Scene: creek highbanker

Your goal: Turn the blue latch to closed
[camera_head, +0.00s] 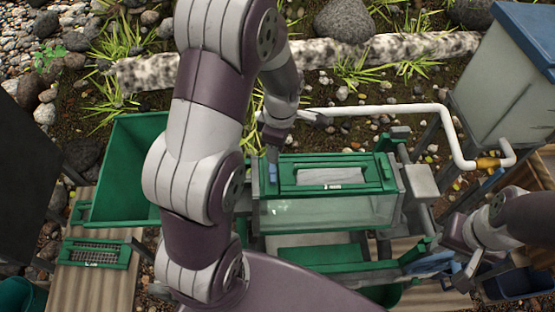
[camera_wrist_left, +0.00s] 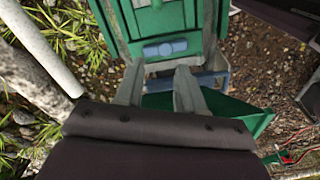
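The blue latch (camera_head: 272,172) sits at the left end of the green-framed lid (camera_head: 331,187) of the clear-sided box. In the left wrist view the latch (camera_wrist_left: 165,48) is a short blue bar lying crosswise on the green end plate, just beyond the fingertips. My left gripper (camera_wrist_left: 160,72) is open, its two fingers apart with nothing between them. In the head view my left gripper (camera_head: 271,150) is over the lid's left end, close to the latch; whether it touches is unclear. My right gripper (camera_head: 452,260) is at the lower right, fingers apart, away from the latch.
A white pipe (camera_head: 390,110) runs behind the box to a grey tank (camera_head: 510,80). A green hopper (camera_head: 125,165) stands at left. A blue part (camera_head: 430,262) lies beside my right gripper. My left arm covers the view between hopper and box.

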